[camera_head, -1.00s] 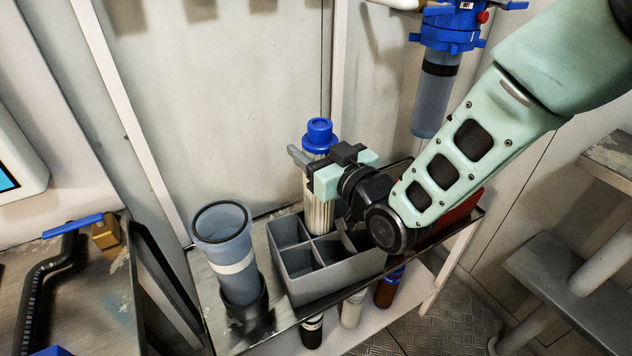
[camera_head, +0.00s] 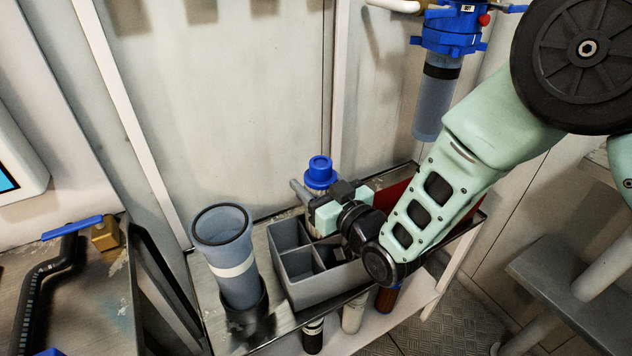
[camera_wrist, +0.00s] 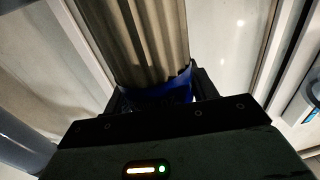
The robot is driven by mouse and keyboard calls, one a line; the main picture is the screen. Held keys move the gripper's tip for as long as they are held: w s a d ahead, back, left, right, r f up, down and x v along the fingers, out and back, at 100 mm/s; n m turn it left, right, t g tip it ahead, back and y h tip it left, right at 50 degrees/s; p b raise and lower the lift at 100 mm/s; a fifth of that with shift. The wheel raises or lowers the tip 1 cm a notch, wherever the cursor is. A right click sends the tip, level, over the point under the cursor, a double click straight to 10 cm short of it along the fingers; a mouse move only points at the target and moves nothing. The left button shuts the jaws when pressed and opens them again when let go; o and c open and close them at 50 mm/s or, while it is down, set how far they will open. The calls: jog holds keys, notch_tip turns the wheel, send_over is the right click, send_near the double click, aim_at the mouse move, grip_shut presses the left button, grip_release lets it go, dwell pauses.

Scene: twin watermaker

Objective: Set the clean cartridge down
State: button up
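The clean cartridge (camera_head: 319,174) has a blue cap and a pale pleated body. It stands about upright at the back of the grey divided crate (camera_head: 330,287). My gripper (camera_head: 312,200) is shut on it just below the cap. In the wrist view the pleated body (camera_wrist: 150,42) runs away from the gripper (camera_wrist: 155,98), with a blue band close to the fingers. The cartridge's lower part is hidden behind my gripper and the crate. It seems lowered into a back compartment, but I cannot tell whether it touches the bottom.
A blue-grey housing cup (camera_head: 232,262) stands in a black holder left of the crate on the metal shelf (camera_head: 215,315). A blue-headed filter housing (camera_head: 437,95) hangs on the wall above. A red item (camera_head: 392,196) lies behind my arm. Several bottles stand below.

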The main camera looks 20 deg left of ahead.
jog(key=o, duration=0.3)
jog(key=shift+r, duration=0.2)
jog(key=s+d+r+m+g+h, duration=0.1)
jog(key=s+d+r+g+h, duration=0.1)
jog(key=s+d, duration=0.5)
jog(key=s+d+r+m+g+h, duration=0.1)
jog(key=s+d+g+h, duration=0.4)
jog(key=d, duration=0.9)
jog(key=s+d+r+m+g+h, duration=0.1)
jog(key=s+d+r+g+h, duration=0.2)
jog(key=s+d+h, duration=0.4)
jog(key=shift+s+d+r, duration=0.15)
jog(key=shift+s+d, duration=1.75)
jog(key=shift+s, duration=0.2)
jog(key=shift+r, duration=0.1)
